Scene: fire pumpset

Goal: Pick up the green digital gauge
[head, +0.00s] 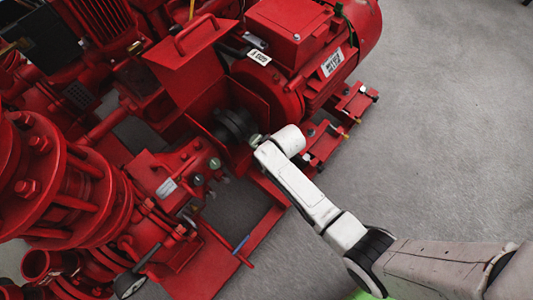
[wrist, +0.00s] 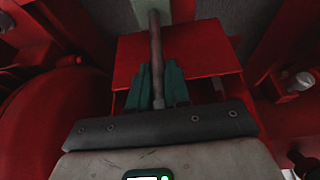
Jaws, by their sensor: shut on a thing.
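In the head view my gripper (head: 262,145), at the end of my white arm, is beside the dark coupling between the red pump and the red motor. A small grey-green piece, seemingly the green digital gauge (head: 255,139), shows at its tip. In the wrist view my gripper's teal fingers (wrist: 157,86) are shut around a thin brownish stem (wrist: 155,50). The stem runs up to a pale grey-green part (wrist: 150,12) at the top edge, seemingly the gauge body and cut off by the frame. Its display face cannot be seen.
The red pump (head: 165,185) carries other small round greenish dials (head: 214,163) left of my gripper. The red motor (head: 300,50) and a raised red box (head: 190,70) stand close behind it. Open grey floor (head: 440,120) lies to the right.

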